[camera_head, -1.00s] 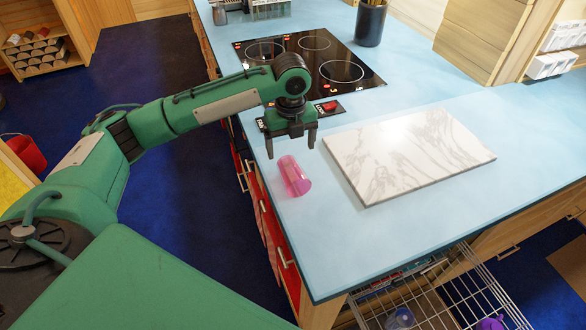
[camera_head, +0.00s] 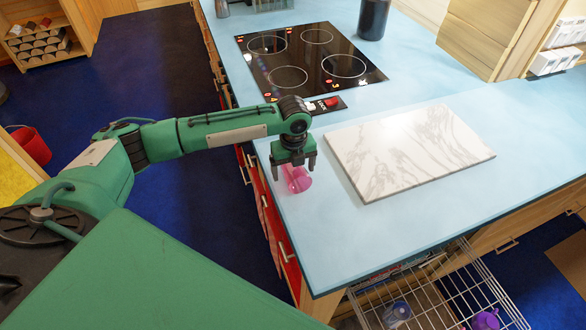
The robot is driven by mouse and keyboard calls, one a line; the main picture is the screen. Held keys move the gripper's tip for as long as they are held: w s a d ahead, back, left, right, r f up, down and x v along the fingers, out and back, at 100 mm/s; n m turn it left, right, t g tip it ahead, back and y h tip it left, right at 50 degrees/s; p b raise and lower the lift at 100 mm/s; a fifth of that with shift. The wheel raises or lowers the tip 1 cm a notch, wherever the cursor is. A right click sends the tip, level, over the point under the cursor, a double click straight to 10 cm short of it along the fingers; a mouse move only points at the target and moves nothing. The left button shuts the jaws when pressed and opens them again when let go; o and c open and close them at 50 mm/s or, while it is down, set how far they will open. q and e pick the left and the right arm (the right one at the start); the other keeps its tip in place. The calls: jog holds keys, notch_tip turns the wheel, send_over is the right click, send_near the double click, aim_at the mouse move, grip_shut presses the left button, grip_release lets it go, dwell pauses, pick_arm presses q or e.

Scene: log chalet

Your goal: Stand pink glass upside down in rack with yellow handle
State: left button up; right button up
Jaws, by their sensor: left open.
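The pink glass (camera_head: 299,182) lies on its side on the blue counter (camera_head: 330,240), near the left edge. My left gripper (camera_head: 293,172) points down over it with its fingers open, and hides part of the glass. I cannot tell whether the fingers touch it. A wire rack (camera_head: 462,290), pulled out below the counter's front edge, shows at the bottom right with a purple item (camera_head: 487,320) and a clear glass (camera_head: 397,312) in it. No yellow handle shows on it. My right gripper is out of view.
A white marble board (camera_head: 408,152) lies to the right of the glass. A black cooktop (camera_head: 308,62) with red marks is behind it. A dark container (camera_head: 372,18) stands at the back. The front of the counter is clear.

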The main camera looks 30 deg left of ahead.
pick_arm(q)
jog(key=c, duration=1.3)
